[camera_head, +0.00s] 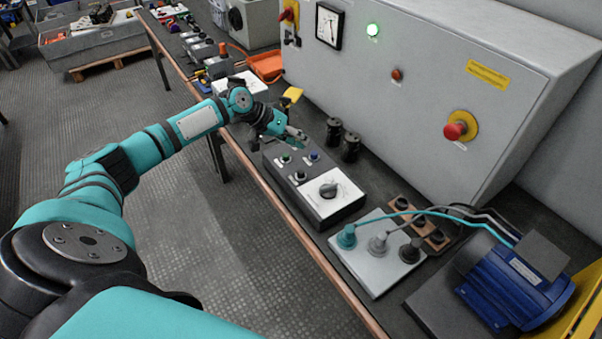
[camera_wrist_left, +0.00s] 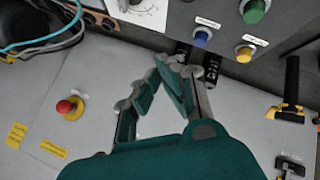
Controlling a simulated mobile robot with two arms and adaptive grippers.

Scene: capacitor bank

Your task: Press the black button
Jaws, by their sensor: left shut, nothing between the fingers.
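The dark control box (camera_head: 272,150) stands on the bench. On its top are a green button (camera_head: 286,158), a blue button (camera_head: 314,155), a black button (camera_head: 300,176) and a rotary knob (camera_head: 328,191). My left gripper (camera_head: 299,137) is shut and empty, above the box's far end, apart from the black button. In the left wrist view its fingers (camera_wrist_left: 157,72) meet beside the box edge. That view shows the green button (camera_wrist_left: 254,10), the blue button (camera_wrist_left: 202,37) and a yellow button (camera_wrist_left: 244,53). The black button is not seen there. My right gripper is not in view.
The grey cabinet (camera_head: 420,90) rises behind the box, with a red emergency button (camera_head: 460,126) on yellow. Two black cylinders (camera_head: 350,147) stand between box and cabinet. A plate with cable plugs (camera_head: 378,262) and a blue motor (camera_head: 512,283) lie nearer.

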